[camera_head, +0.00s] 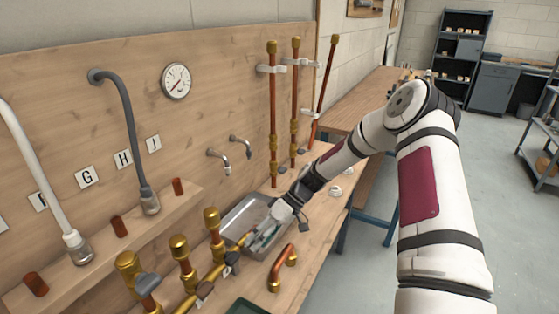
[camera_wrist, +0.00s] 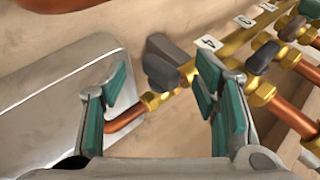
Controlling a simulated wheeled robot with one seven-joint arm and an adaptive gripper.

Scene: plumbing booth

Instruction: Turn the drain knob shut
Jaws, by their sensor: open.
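A dark grey knob (camera_wrist: 160,72) sits on a brass fitting at the end of the brass pipe row, beside a small copper outlet (camera_wrist: 124,121). I take it to be the drain knob. In the wrist view it lies between the two green-padded fingers of my gripper (camera_wrist: 164,78). The fingers are spread, and a gap shows on both sides of the knob. I cannot tell how far the fingertips are from it in depth. In the head view my gripper (camera_head: 262,234) is over the metal tray's near side, at the far end of the brass row, and hides the knob.
Other grey knobs (camera_wrist: 262,57) follow along the row, with numbered tags such as 4 (camera_wrist: 207,43). The metal tray (camera_head: 233,212) lies under my gripper. Upright brass-capped pipes (camera_head: 211,222) stand along the row.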

